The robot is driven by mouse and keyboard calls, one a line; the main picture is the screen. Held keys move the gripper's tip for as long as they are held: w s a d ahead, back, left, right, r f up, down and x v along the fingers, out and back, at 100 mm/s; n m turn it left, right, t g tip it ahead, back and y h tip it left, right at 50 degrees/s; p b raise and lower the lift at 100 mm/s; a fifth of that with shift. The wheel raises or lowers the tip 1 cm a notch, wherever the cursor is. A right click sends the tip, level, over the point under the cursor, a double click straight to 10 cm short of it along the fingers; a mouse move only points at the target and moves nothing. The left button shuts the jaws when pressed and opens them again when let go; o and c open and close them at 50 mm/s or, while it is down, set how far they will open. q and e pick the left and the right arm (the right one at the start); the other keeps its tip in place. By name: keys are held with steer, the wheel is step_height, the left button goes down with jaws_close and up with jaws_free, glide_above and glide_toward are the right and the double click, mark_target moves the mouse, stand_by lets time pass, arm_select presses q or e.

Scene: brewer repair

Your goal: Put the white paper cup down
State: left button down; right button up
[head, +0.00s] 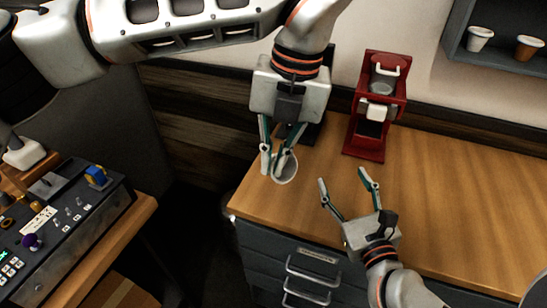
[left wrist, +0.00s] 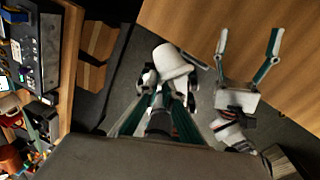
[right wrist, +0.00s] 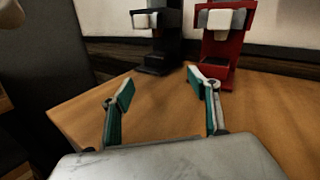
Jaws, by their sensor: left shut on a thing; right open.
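The white paper cup (head: 286,167) is in my left gripper (head: 279,168), near the left front corner of the wooden counter in the head view. The gripper is shut on it, and the cup looks tilted. The cup (left wrist: 171,62) also shows between the fingers in the left wrist view. I cannot tell whether it touches the counter. My right gripper (head: 345,190) is open and empty over the front of the counter, to the right of the cup. In the right wrist view its fingers (right wrist: 165,95) are spread with bare counter beyond.
A red brewer (head: 365,140) stands at the back of the counter (head: 470,190). A black brewer (right wrist: 160,45) stands left of it, partly hidden behind my left gripper in the head view. The counter's right side is clear. Two cups sit on a wall shelf (head: 500,55). A control panel (head: 70,225) is at left.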

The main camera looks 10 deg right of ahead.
steer(key=w+d+m+h, duration=0.1)
steer(key=w+d+h, duration=0.1)
steer(key=w+d+m+g+h, duration=0.1)
steer(key=w+d+m+h, duration=0.1)
steer(key=d+h, duration=0.1)
steer(key=w+d+f+m+h, duration=0.1)
steer(key=w+d+h, duration=0.1)
steer(key=d, duration=0.1)
steer(key=shift+w+m+g+h, duration=0.3)
steer(key=shift+w+m, duration=0.1)
steer(key=shift+w+d+m+g+h, duration=0.3)
steer(key=shift+d+h, duration=0.1)
steer(key=shift+d, duration=0.15)
